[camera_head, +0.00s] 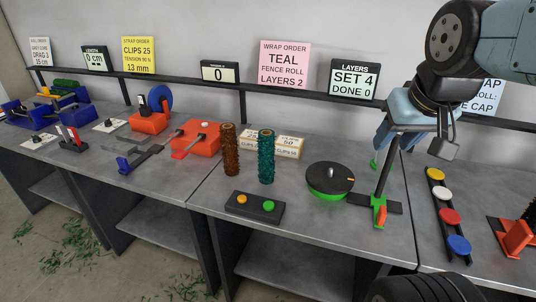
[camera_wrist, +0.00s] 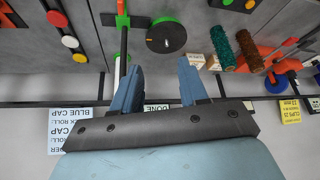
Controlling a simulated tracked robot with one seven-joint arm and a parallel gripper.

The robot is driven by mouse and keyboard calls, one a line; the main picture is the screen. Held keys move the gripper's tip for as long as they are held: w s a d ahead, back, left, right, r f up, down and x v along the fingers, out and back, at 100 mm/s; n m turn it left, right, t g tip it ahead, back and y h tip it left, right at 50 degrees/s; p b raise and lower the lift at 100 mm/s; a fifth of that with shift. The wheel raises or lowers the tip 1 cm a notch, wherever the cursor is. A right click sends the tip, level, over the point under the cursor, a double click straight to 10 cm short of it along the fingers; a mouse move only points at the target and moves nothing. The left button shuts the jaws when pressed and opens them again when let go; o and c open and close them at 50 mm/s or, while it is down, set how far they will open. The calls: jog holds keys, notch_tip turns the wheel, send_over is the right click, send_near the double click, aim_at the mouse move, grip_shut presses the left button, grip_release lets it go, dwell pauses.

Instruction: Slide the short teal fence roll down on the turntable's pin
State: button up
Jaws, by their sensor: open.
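The short teal fence roll (camera_head: 266,158) stands upright on the table, left of the turntable and apart from it. It also shows in the wrist view (camera_wrist: 222,50). The turntable (camera_head: 318,183) is a black disc on a green base, with a small pale pin (camera_head: 331,173) standing up near its middle. The disc also shows in the wrist view (camera_wrist: 160,45), with no roll on it. My gripper (camera_head: 387,140) is high above the table, right of the turntable. In the wrist view its two blue fingers (camera_wrist: 158,78) are apart with nothing between them.
A rusty brown roll (camera_head: 231,150) stands close left of the teal one, with cardboard boxes (camera_head: 285,146) behind. A button box (camera_head: 255,207) lies in front. A black post (camera_head: 386,170) with a green and orange foot stands right of the turntable. Signs line the back rail.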

jog(key=o, duration=0.3)
jog(key=shift+f, duration=0.2)
jog(key=o, duration=0.3)
jog(key=shift+w+a+f+n+g+h, duration=0.55)
jog(key=shift+w+f+n+g, duration=0.1)
jog(key=shift+f+n+g, duration=0.2)
jog(key=shift+o, duration=1.4)
jog(key=w+f+n+g+h, duration=0.2)
jog(key=w+f+n+h, duration=0.2)
jog(key=w+n, duration=0.1)
jog(key=shift+n+g, duration=0.35)
jog(key=shift+n, duration=0.1)
jog(key=n+t+h, duration=0.5)
jog(key=n+t, duration=0.9)
jog(key=n, duration=0.8)
send_near(261, 143)
jog(key=shift+y, duration=0.45)
jog(key=x, duration=0.9)
jog(key=shift+d+r, duration=0.15)
jog(key=shift+d, duration=0.1)
jog(key=shift+x, duration=2.6)
